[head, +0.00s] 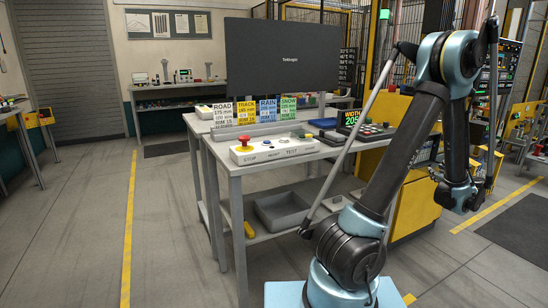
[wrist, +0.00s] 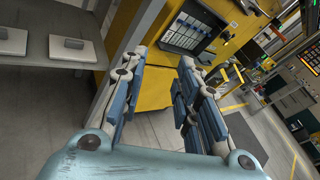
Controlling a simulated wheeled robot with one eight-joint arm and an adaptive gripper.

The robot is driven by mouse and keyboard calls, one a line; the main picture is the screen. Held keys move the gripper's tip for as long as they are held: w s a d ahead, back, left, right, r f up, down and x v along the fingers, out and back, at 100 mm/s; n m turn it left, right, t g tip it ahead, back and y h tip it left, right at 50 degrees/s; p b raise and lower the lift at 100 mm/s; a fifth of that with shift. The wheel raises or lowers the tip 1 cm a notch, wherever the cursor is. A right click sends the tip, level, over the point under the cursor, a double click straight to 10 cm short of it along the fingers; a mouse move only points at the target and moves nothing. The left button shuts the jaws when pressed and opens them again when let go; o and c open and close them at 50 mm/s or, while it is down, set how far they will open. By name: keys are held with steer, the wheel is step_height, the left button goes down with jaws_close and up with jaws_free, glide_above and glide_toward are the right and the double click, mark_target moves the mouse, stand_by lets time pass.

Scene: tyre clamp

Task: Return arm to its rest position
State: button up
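My arm rises from its pale blue base at the lower right of the head view, bends at the top and hangs down on the right side. My gripper (head: 458,196) hangs at the end of it, in front of the yellow cabinet (head: 412,205). In the wrist view my gripper (wrist: 164,60) has its two blue-padded fingers spread apart with nothing between them. The yellow cabinet (wrist: 155,132) shows behind and between the fingers. No contact between the fingers and anything is visible.
A grey workbench (head: 228,172) carries a white button panel (head: 272,150), coloured cards, a dark monitor (head: 282,56) and a "WIDTH 205" display (head: 352,119). Its lower shelf holds a grey bin (head: 281,211). Open floor lies left of the bench and at the far right.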

steer(key=w+a+r+n+g+y, duration=0.15)
steer(key=a+n, duration=0.25)
steer(key=a, duration=0.6)
steer(key=w+a+r+n+g+y, duration=0.15)
steer(key=a+n, duration=0.35)
steer(key=a, duration=0.5)
steer(key=w+a+r+n+g+y, duration=0.1)
steer(key=a+n+g+y, duration=0.2)
steer(key=a, duration=0.7)
steer(key=s+a+n+g, duration=0.1)
steer(key=s+a+n, duration=0.3)
steer(key=a, duration=0.4)
steer(key=s+a+n+g, duration=0.2)
steer(key=s+a+n, duration=0.2)
steer(key=a, duration=0.3)
steer(key=s+a+f+n+g+h, duration=0.1)
steer(key=s+a+f+n, duration=0.1)
steer(key=s+n, duration=0.2)
steer(key=s+a+f+n+g+h, duration=0.1)
steer(key=s+n, duration=0.4)
steer(key=s, duration=0.6)
steer(key=s+a+f+n+g+h, duration=0.1)
steer(key=s+a+f+n+g, duration=0.1)
steer(key=s+a+f+n, duration=0.3)
steer(key=shift+s+a, duration=0.15)
steer(key=shift+s, duration=1.1)
